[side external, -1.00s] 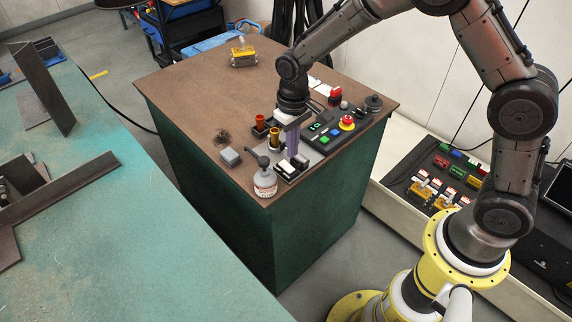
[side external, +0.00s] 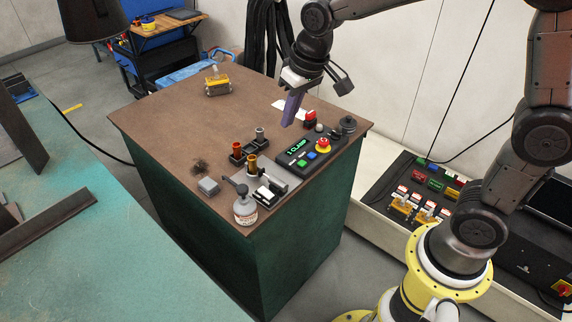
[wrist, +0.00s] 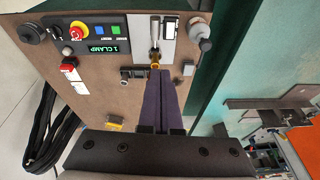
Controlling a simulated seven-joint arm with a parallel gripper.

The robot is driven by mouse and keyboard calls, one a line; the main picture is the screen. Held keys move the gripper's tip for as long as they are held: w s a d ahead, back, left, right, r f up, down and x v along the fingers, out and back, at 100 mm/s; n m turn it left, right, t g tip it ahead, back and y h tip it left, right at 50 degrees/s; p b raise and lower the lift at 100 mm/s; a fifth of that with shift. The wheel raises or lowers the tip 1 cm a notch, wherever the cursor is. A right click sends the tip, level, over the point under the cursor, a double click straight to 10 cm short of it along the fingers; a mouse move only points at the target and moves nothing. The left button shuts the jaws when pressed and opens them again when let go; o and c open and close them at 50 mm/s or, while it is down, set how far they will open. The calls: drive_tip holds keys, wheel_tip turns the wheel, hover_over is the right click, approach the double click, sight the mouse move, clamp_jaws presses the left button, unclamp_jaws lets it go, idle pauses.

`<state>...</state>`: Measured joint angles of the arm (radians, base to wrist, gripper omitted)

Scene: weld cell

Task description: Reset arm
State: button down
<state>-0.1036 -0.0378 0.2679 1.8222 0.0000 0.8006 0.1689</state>
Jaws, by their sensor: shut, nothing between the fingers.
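My gripper (side external: 291,110) hangs tilted in the air above the brown-topped cabinet (side external: 160,115). Its purple fingers are together with nothing between them, and they also show shut in the wrist view (wrist: 163,85). Below lies the control box (side external: 309,150) with a lit display reading "1 CLAMP", blue and green buttons and a red stop button on a yellow collar. In front of it a fixture (side external: 284,178) bears a brass-coloured cylinder (side external: 252,163). The fingers are apart from all of these.
The teal table (side external: 110,240) is at left. The cabinet's back left is mostly clear.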

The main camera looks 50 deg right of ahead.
drive_tip(key=s+d+r+t, duration=0.2)
drive_tip(key=s+r, duration=0.4)
drive_tip(key=s+d+f, duration=0.2)
drive_tip(key=s, duration=1.5)
drive_tip(key=shift+f+n, duration=0.3)
drive_tip(key=shift+n, duration=0.1)
